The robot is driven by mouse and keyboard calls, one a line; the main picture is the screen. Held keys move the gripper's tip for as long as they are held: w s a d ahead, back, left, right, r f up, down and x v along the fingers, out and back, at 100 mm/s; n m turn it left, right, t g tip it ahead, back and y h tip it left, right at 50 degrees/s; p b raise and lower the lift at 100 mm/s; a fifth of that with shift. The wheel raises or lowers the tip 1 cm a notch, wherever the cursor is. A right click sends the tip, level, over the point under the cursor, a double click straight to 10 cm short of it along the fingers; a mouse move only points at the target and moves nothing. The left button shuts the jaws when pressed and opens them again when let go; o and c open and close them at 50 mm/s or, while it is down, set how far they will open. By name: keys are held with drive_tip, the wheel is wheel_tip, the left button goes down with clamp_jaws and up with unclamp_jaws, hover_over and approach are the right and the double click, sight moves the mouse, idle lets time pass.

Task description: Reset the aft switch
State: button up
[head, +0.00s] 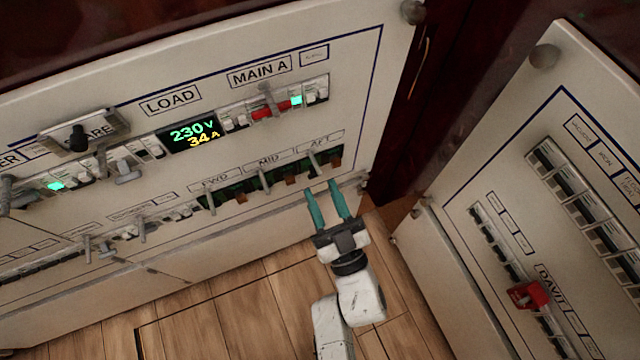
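The aft switch (313,161) is a thin grey lever under the label AFT (320,142), at the right end of the lower breaker row in the head view. It stands out from a dark recess with orange-brown parts beside it. My gripper (320,187) has two teal fingers spread apart with nothing between them. It points up at the panel, just below the aft switch in the picture. I cannot tell how far it is from the panel. The lever's exact position is too small to tell.
Similar levers stand under MID (265,181) and FWD (210,203). Above them are a display (194,134) reading 230 V and 34 A, and a red breaker (270,109) under MAIN A. A second panel (470,165) at right carries a red block (528,295). The wooden floor (230,310) is clear.

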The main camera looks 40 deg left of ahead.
sight(314, 175)
drive_tip(key=shift+x, duration=1.2)
drive_tip(key=shift+c, duration=0.3)
clamp_jaws()
